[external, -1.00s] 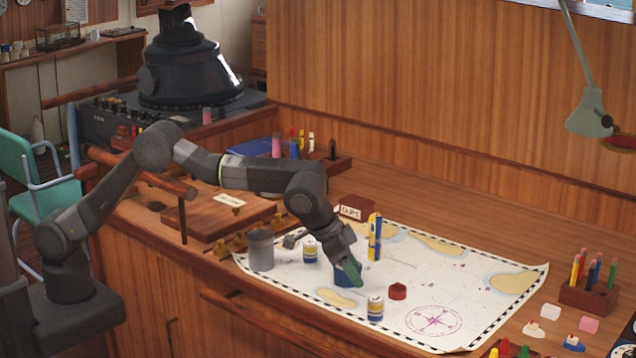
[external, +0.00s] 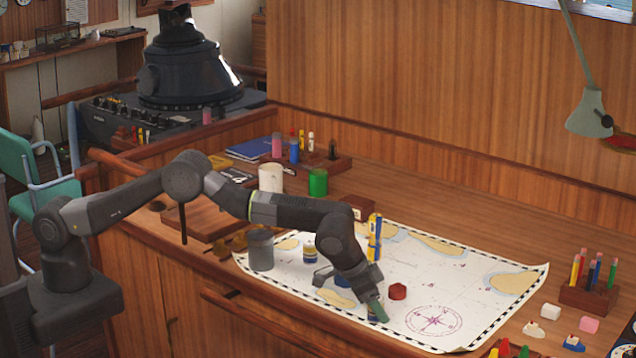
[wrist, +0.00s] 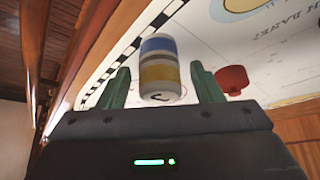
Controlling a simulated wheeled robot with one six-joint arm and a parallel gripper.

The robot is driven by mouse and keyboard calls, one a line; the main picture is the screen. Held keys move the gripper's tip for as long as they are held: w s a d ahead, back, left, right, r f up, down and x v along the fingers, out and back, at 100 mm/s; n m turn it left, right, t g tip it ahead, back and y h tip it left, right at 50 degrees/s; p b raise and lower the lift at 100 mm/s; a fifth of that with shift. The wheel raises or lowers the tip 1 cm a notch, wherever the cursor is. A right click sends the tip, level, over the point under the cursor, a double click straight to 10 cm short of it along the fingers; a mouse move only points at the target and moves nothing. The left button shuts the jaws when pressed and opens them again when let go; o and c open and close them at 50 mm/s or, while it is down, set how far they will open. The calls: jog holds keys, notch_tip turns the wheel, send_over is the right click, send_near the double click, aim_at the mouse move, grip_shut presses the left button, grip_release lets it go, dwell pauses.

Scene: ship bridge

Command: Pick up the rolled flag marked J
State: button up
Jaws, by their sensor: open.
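A short upright roll with white, blue and yellow bands (wrist: 158,70) shows between my fingers in the wrist view. A dark mark is on its lower end, but I cannot read it as J. In the external view, this roll (external: 373,318) is mostly hidden by my gripper (external: 378,308), at the chart's front edge. My gripper is open, its green fingers on either side of the roll in the wrist view (wrist: 163,88). I cannot tell whether they touch it. A similar banded roll (external: 310,252) stands farther left on the chart.
A red piece (external: 397,291) sits close to the right of my gripper. A grey cylinder (external: 260,249) stands at the chart's left, and a yellow-and-blue upright item (external: 375,238) behind my wrist. The chart (external: 470,284) is mostly clear to the right.

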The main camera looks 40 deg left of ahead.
jog(key=shift+w+d+f, duration=0.1)
jog(key=shift+w+f, duration=0.05)
jog(key=shift+f, duration=0.2)
